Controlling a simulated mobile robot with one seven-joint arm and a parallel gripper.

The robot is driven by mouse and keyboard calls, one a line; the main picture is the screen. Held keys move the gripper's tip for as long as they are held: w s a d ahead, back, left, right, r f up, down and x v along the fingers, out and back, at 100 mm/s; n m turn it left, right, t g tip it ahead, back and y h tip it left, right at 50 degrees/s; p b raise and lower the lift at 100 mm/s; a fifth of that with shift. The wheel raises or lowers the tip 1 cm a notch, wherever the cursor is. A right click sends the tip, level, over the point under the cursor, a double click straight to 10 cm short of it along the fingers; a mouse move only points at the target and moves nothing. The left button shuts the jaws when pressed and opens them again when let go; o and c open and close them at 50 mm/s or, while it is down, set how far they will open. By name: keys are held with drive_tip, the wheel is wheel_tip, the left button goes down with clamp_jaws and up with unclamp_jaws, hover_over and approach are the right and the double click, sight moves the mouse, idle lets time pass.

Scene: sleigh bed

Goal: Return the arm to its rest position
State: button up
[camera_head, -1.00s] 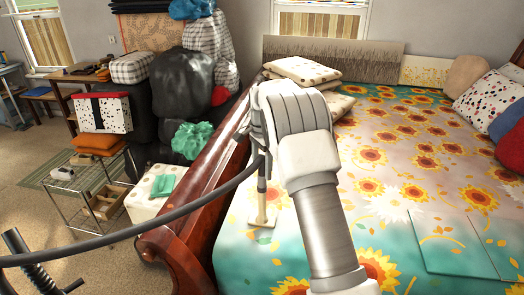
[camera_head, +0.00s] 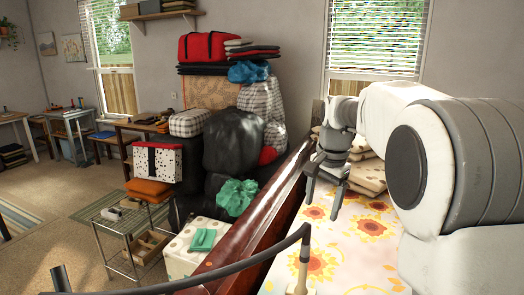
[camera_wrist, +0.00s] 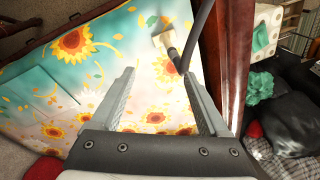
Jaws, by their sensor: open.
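My gripper (camera_head: 327,186) is open and empty above the bed, close to the dark wooden bed rail (camera_head: 250,222) in the head view. Its two fingers point downward and are spread apart. In the wrist view my gripper (camera_wrist: 158,95) has nothing between its fingers but the sunflower bedspread (camera_wrist: 60,75) below. My white and grey arm fills the right of the head view and hides much of the bed.
Black bags (camera_head: 233,141), a green bag (camera_head: 236,197) and boxes are piled left of the bed. A wire rack (camera_head: 125,222) stands on the carpet. A dark curved bar crosses the bottom of the head view. The floor at left is mostly open.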

drive_tip(key=s+r+n+t, duration=0.2)
drive_tip(key=s+r+n, duration=0.2)
drive_tip(key=s, duration=1)
drive_tip(key=s+f+n+t, duration=0.1)
drive_tip(key=s+f+n, duration=0.1)
drive_tip(key=s, duration=0.5)
drive_tip(key=s+f+n, duration=0.2)
drive_tip(key=s+n, duration=0.1)
drive_tip(key=s, duration=0.4)
drive_tip(key=shift+s+a+f+n+t, duration=0.3)
drive_tip(key=shift+s+f+t, duration=0.05)
drive_tip(key=shift+f+t, duration=0.05)
drive_tip(key=c, duration=0.4)
drive_tip(key=shift+a, duration=0.25)
drive_tip(key=shift+c, duration=0.2)
